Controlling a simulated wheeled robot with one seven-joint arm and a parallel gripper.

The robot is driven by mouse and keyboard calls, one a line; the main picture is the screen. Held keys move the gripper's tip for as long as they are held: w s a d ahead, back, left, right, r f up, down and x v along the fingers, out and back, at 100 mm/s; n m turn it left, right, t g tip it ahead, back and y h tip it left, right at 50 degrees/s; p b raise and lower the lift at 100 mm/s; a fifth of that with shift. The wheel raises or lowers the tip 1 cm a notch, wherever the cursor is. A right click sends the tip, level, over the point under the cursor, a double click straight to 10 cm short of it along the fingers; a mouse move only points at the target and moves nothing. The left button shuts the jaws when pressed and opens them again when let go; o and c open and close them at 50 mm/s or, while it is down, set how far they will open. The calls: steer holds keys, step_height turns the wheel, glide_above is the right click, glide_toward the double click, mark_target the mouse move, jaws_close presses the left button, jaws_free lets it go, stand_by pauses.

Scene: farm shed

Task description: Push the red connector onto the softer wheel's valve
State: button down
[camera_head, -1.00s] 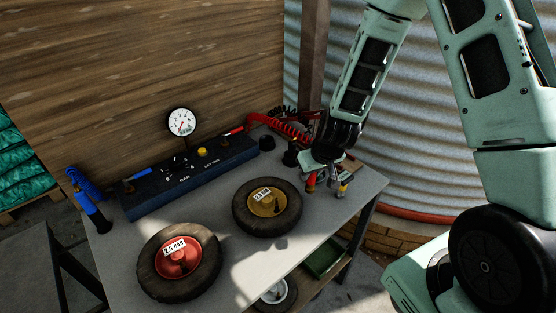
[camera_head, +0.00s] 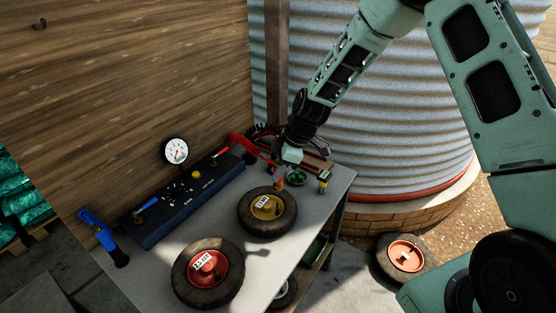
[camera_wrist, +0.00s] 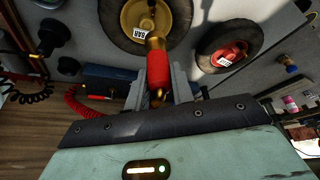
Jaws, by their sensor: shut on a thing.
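My gripper (camera_head: 290,162) is shut on the red connector (camera_wrist: 158,70), with a finger on each side of it in the wrist view. The connector's brass end points towards the yellow-hubbed wheel (camera_wrist: 118,25) and overlaps its lower edge in that view; I cannot tell if they touch. In the head view, the connector (camera_head: 281,183) is just behind that wheel (camera_head: 247,225), which lies flat on the table. The red-hubbed wheel (camera_head: 185,275), labelled 2.5 BAR, lies nearer the front. The yellow hub's label is too small to read surely. A dark valve stem shows on the yellow hub.
A yellow-bodied connector (camera_head: 323,184) stands right of my gripper. Another wheel (camera_head: 384,262) lies on the floor at right.

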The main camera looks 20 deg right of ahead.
mark_target(281, 185)
steer(key=shift+a+f+b, duration=0.1)
steer(key=shift+f+b, duration=1.25)
steer(key=shift+f, duration=1)
steer(key=shift+f+b, duration=2.1)
steer(key=shift+b, duration=0.25)
stand_by(1.0)
steer(key=c, duration=0.6)
jaws_free()
steer(key=shift+o, duration=0.2)
steer(key=shift+r+p, duration=2.4)
steer(key=shift+r, duration=1.65)
